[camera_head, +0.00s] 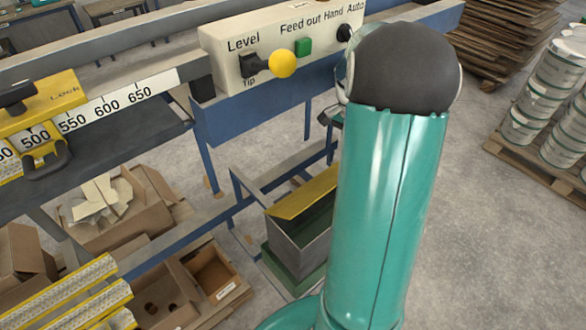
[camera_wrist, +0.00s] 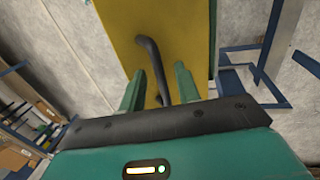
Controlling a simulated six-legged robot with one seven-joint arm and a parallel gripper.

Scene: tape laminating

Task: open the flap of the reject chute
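The reject chute looks like the grey and green box (camera_head: 300,240) low in the middle of the head view, partly behind my teal arm. Its yellow flap (camera_head: 305,192) lies slanted along its top; I cannot tell how far it stands open. In the wrist view the yellow flap (camera_wrist: 118,32) fills the upper middle, with a dark bar handle (camera_wrist: 149,52) on it. My gripper (camera_wrist: 159,68) has its two green fingers apart, one on either side of the handle, with small gaps seen between. My gripper is hidden in the head view.
A blue-framed bench with a control panel (camera_head: 275,45) stands above and behind the chute. Cardboard boxes (camera_head: 125,210) and a box with a label (camera_head: 213,272) lie at the left. A pallet of drums (camera_head: 550,95) stands at the right; the floor before it is clear.

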